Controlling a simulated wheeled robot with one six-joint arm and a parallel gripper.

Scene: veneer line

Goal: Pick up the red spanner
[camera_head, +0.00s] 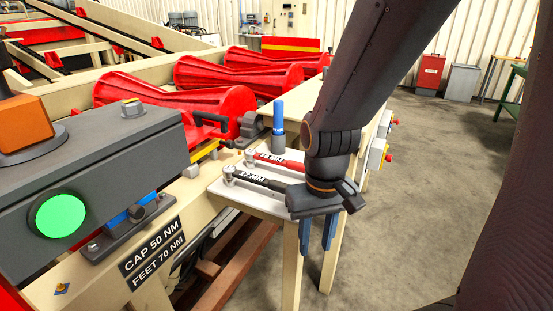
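The red spanner (291,163) lies flat on a small pale table, its silver head to the left and white upside-down lettering on its handle. The right end of its handle is hidden behind my arm. A black spanner (262,181) with similar lettering lies parallel in front of it, its right end close to my gripper in the picture. My gripper (317,236) points down at the right front of the table. Its two blue fingers are apart with nothing visible between them. They overlap the table's edge and legs in the picture; I cannot tell their exact distance from it.
The pale table (262,203) also bears a blue-topped upright post (279,125) behind the red spanner. A grey control box (100,170) with a green button stands at the left. Red rollers (180,105) lie behind. Open floor (430,170) is at the right.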

